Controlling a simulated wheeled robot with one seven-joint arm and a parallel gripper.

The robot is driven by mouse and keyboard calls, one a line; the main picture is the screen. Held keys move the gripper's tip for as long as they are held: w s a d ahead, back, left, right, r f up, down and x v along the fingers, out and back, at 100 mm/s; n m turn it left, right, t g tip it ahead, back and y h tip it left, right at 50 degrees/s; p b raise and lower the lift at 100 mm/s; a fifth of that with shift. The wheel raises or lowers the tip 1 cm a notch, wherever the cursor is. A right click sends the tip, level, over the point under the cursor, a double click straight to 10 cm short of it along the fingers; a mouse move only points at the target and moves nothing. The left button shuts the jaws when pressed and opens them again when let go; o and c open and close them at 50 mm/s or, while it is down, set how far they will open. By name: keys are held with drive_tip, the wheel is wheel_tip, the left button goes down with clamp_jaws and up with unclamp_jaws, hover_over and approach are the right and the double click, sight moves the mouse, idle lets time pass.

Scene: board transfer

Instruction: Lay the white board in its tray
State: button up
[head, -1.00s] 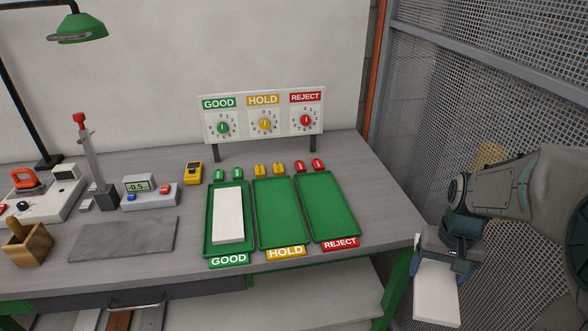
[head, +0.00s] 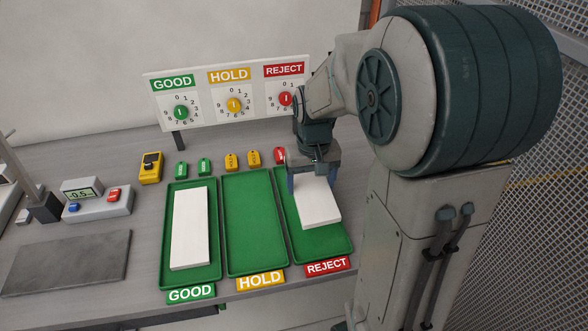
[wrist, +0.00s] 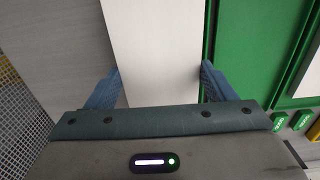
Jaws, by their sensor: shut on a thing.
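My gripper (head: 315,180) is shut on a white board (head: 322,205), holding it by its far end over the REJECT tray (head: 328,246). The gap between board and tray cannot be judged. In the wrist view the board (wrist: 155,45) lies between the blue fingers (wrist: 160,85), with green tray surface (wrist: 238,50) to its right. Another white board (head: 190,228) lies in the GOOD tray (head: 188,281). The HOLD tray (head: 253,220) between them is empty.
A panel (head: 220,90) with three dials stands behind the trays. Small coloured tags (head: 229,161) lie along the trays' far ends. A yellow device (head: 150,167), a meter (head: 97,200) and a dark grey slab (head: 65,264) are to the left. Wire mesh (head: 530,220) is at right.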

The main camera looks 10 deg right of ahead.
drive_tip(key=shift+f+b, duration=0.35)
drive_tip(key=shift+f, duration=0.1)
drive_tip(key=f+b, duration=0.3)
drive_tip(key=shift+a+f, duration=0.2)
drive_tip(key=shift+f, duration=0.1)
drive_tip(key=shift+f+b, duration=0.5)
drive_tip(key=shift+f, duration=0.3)
drive_tip(key=shift+f+b, duration=0.3)
drive_tip(key=shift+f, duration=0.1)
drive_tip(key=o, duration=1.2)
wheel_tip(320, 180, up, 14)
drive_tip(key=shift+f+p, duration=0.1)
drive_tip(key=shift+p, duration=0.2)
drive_tip(key=shift+s, duration=0.15)
drive_tip(key=s+f+t, duration=0.1)
drive_tip(key=s+f, duration=0.1)
drive_tip(key=s, duration=0.4)
drive_tip(key=s+f+t, duration=0.1)
drive_tip(key=s+f, duration=0.1)
drive_tip(key=s, duration=0.4)
drive_tip(key=shift+s+f+t, duration=0.25)
drive_tip(key=shift+t, duration=0.15)
